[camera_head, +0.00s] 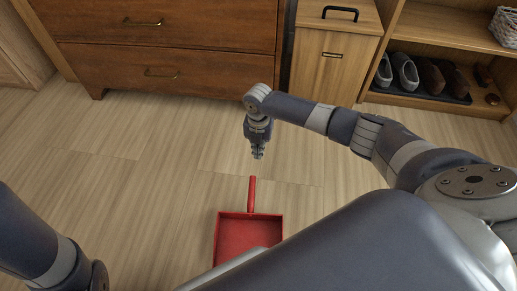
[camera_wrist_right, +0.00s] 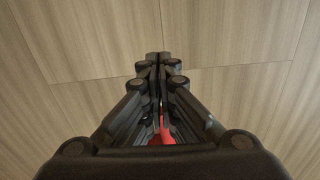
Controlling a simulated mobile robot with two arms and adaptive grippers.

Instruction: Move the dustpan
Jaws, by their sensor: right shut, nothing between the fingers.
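A red dustpan (camera_head: 246,234) lies on the wooden floor in the head view, with its handle (camera_head: 252,194) pointing up the picture toward the dresser. My own body covers its lower part. My right gripper (camera_head: 258,155) is above the floor, a little beyond the handle's end in the picture, shut and empty. In the right wrist view my right gripper (camera_wrist_right: 159,58) shows with its fingers together. A bit of the red dustpan (camera_wrist_right: 163,134) shows between and behind the fingers, mostly hidden. My left gripper is not in view; only part of my left arm shows at the lower left.
A brown wooden dresser (camera_head: 180,45) stands at the back, with a wooden cabinet (camera_head: 333,62) with a black handle beside it. A shelf unit (camera_head: 440,22) at the right holds several shoes (camera_head: 405,72) and a basket (camera_head: 505,27). The floor left of the dustpan is clear.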

